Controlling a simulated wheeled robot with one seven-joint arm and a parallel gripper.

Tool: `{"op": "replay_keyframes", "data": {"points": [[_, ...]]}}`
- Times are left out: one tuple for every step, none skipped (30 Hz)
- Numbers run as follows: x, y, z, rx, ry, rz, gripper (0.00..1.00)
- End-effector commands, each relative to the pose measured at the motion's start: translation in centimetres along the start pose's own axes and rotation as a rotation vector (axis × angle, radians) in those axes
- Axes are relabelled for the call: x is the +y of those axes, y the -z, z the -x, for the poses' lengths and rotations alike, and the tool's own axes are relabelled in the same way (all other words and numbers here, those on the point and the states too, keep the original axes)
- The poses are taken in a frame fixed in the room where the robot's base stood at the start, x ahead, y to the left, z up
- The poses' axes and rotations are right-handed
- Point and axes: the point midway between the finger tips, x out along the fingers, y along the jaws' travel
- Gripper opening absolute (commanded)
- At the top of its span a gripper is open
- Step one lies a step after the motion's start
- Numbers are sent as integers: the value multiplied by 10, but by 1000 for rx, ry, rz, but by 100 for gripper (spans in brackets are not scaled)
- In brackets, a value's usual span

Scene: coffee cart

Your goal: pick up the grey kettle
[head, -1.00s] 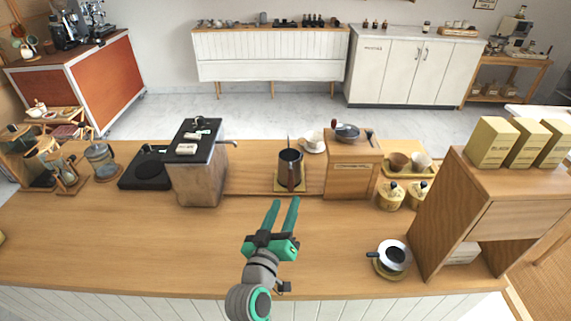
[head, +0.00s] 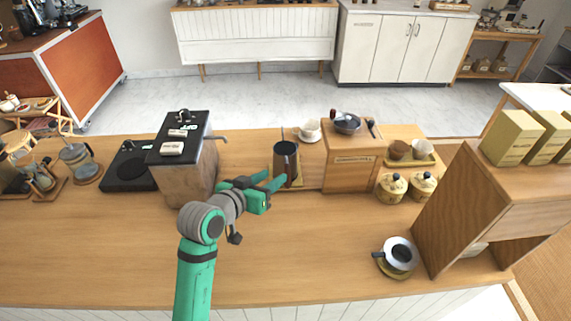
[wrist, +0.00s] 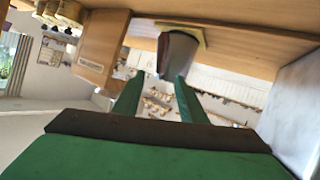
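The grey kettle is most likely the dark grey, upright cylindrical vessel (head: 285,158) on a small yellowish mat at the back middle of the counter. A thin stem shows at its rim. My gripper (head: 276,178) reaches toward it from the left front, with the fingertips close to its lower front side. In the wrist view the vessel (wrist: 178,52) appears upside down, just beyond the tips. The two fingers (wrist: 158,92) are apart with nothing held between them. The right finger's tip overlaps the vessel's edge in that picture; whether they touch I cannot tell.
A grey box-like machine with a black top (head: 182,133) stands left of the vessel. A wooden box (head: 352,170) stands close on its right, and a white cup (head: 310,128) behind. A silver pot (head: 401,254) sits at front right. The front middle counter is clear.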

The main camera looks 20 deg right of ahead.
Motion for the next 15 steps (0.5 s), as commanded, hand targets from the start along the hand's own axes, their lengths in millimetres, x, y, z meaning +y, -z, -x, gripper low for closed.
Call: {"op": "replay_keyframes", "data": {"points": [[0, 0, -7, -2, -1, -1, 38], [0, 0, -10, -2, -1, -1, 38], [0, 0, -14, -1, -1, -1, 38], [0, 0, -15, 0, 0, -1, 38], [0, 0, -17, 1, 0, -1, 38], [-1, 0, -18, 1, 1, 0, 38], [-1, 0, -19, 1, 2, 0, 38], [-1, 0, -21, 0, 2, 0, 38], [-1, 0, -25, 0, 2, 0, 38], [0, 0, -28, 0, 1, 0, 38], [1, -1, -33, -1, -1, -1, 38], [2, -1, -40, -2, -3, -2, 38], [2, -1, -45, -2, -4, -3, 38], [2, -2, -49, -2, -4, -3, 38], [3, -2, -55, -2, -6, -4, 38]]}}
